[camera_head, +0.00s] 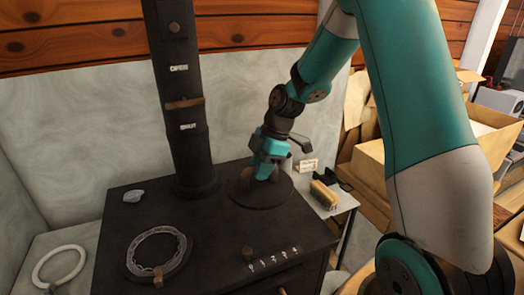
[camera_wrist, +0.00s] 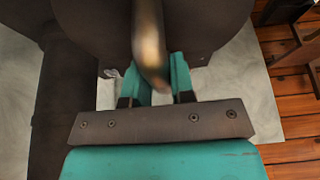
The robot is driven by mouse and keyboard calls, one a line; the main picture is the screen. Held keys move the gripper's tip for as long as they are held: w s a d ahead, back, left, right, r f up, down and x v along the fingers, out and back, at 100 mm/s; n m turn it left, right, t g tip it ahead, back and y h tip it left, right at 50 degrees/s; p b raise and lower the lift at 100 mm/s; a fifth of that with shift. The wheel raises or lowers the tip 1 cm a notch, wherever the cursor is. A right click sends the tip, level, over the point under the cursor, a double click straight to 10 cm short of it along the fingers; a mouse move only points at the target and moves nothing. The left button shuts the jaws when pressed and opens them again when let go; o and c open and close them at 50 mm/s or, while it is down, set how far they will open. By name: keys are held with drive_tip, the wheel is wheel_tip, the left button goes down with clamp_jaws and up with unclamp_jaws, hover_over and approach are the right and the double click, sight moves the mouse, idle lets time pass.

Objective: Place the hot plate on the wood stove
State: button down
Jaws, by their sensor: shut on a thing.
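The wood stove (camera_head: 115,225) is a dark box with a flat top and a black flue pipe. The hot plate (camera_head: 250,195) is a dark round disc at the right rear of the stove top. My gripper (camera_head: 265,175) is over it, pointing down. In the wrist view, my gripper (camera_wrist: 157,82) has its teal fingers on both sides of a brownish, blurred handle (camera_wrist: 150,55), shut on it, with the dark disc (camera_wrist: 205,18) behind. Whether the disc touches the stove top cannot be told.
A round fitting (camera_head: 133,254) with a pale ring is at the stove's left front. A small grey piece (camera_head: 133,196) lies behind it. A white ring (camera_head: 60,266) lies on the light ledge at left. A small table (camera_head: 347,203) with a brush-like object and cardboard boxes (camera_head: 405,160) stand at right.

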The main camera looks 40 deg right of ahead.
wheel_tip(320, 180, down, 11)
drive_tip(key=shift+f+p, duration=0.15)
drive_tip(key=shift+p, duration=0.2)
idle(0.3)
drive_tip(key=shift+f, duration=0.2)
drive_tip(key=c, duration=1)
unclamp_jaws()
